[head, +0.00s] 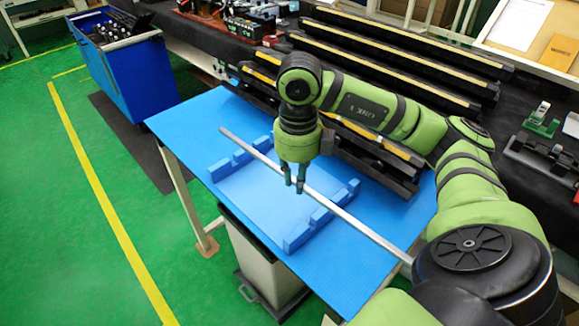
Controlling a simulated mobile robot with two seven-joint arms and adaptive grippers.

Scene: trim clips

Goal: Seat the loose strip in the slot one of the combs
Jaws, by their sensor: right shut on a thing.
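The loose strip (350,219) is a long, thin grey bar. It runs diagonally from the upper left to the lower right across the blue table. My right gripper (294,187) points down and is shut on the strip near its middle. Two blue combs with raised blocks stand on the table: the left comb (233,161) under the strip's far end, and the right comb (318,218) under the strip further along. I cannot tell whether the strip rests in a slot or hovers above the combs. My left gripper is not in view.
The blue table (205,118) is mostly clear around the combs. Black rails with yellow strips (410,58) lie behind it on a dark bench. A blue tool cart (122,75) stands at the left. A grey bin (262,268) is below the table's front edge.

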